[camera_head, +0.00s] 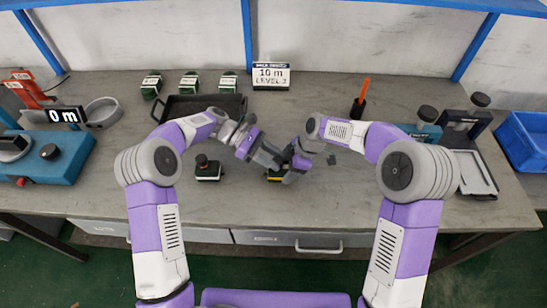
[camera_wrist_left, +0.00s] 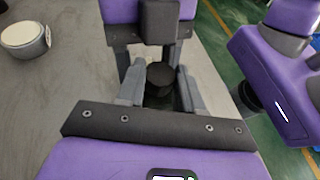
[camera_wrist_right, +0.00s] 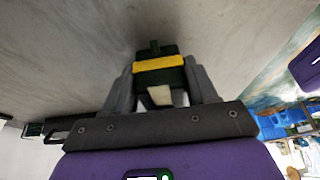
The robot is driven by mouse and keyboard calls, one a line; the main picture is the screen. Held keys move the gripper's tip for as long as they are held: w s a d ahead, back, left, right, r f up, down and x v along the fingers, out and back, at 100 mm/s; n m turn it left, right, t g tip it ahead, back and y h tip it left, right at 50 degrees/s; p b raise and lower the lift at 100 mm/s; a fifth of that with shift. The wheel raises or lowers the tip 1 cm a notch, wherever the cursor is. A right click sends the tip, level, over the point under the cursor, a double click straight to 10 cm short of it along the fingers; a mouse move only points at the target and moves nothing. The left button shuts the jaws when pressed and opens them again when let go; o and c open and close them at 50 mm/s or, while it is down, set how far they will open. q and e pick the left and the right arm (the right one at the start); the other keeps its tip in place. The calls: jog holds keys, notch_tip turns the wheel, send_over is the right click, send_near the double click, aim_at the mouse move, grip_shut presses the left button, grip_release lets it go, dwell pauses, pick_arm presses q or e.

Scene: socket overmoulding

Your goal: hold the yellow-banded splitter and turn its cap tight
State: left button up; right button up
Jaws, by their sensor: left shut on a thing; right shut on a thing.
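The yellow-banded splitter (camera_wrist_right: 158,64) is a dark block with a yellow band, held between the fingers of my right gripper (camera_wrist_right: 162,84). In the head view only a little of its yellow (camera_head: 274,179) shows low between the two grippers. My left gripper (camera_wrist_left: 157,86) is shut on a round black cap (camera_wrist_left: 160,74). In the head view the left gripper (camera_head: 268,156) and the right gripper (camera_head: 290,172) meet close together over the front middle of the bench. They hide most of the splitter and cap, so I cannot tell how tightly the cap sits.
Another dark block with a round knob (camera_head: 207,169) stands on the bench to the left. A teal machine (camera_head: 52,158) stands left, a blue bin (camera_head: 527,140) right.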

pick_arm(q)
jog(key=shift+w+d+m+g+y, duration=0.1)
jog(key=shift+m+g+y, duration=0.2)
jog(key=shift+m+g, duration=0.35)
jog(key=shift+w+d+m+g+y, duration=0.1)
jog(key=shift+m+g+y, duration=0.2)
jog(key=shift+m+g, duration=0.3)
jog(key=shift+m+g+y, duration=0.5)
jog(key=shift+m+g, duration=0.05)
jog(key=shift+g, duration=0.2)
jog(key=shift+r, duration=0.1)
jog(key=o, duration=1.1)
jog(key=shift+c, duration=0.2)
jog(key=shift+a, duration=0.1)
